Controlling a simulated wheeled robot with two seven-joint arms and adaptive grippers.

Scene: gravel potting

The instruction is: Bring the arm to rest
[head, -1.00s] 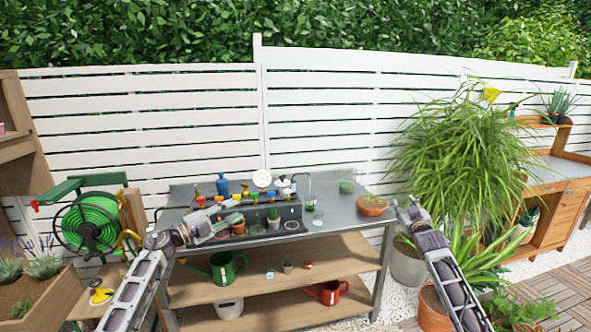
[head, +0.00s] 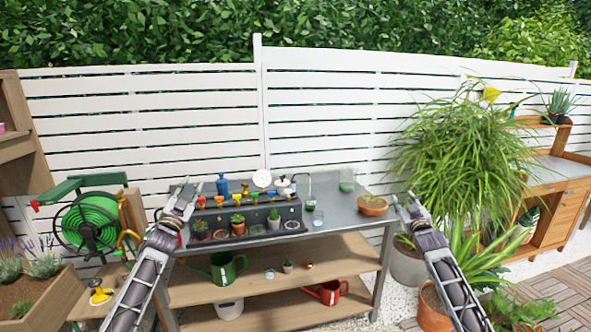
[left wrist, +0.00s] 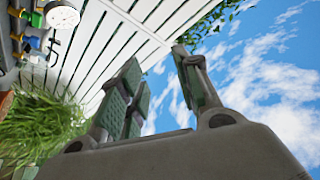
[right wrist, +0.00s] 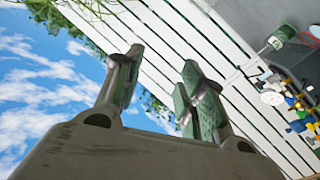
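My left gripper (head: 184,194) is raised at the left end of the metal potting table (head: 345,215), pointing up. In the left wrist view its fingers (left wrist: 160,88) are spread apart with only fence and sky between them, so it is open and empty. My right gripper (head: 409,203) is raised beyond the table's right end, in front of the big grassy plant. In the right wrist view its fingers (right wrist: 155,90) are apart and hold nothing. Neither gripper touches anything that I can see.
A dark tray (head: 262,229) with several small pots stands on the table. A terracotta bowl (head: 372,205) is at its right end. A green watering can (head: 226,268) and a red one (head: 328,292) stand on the shelves. A hose reel (head: 90,222) is at the left.

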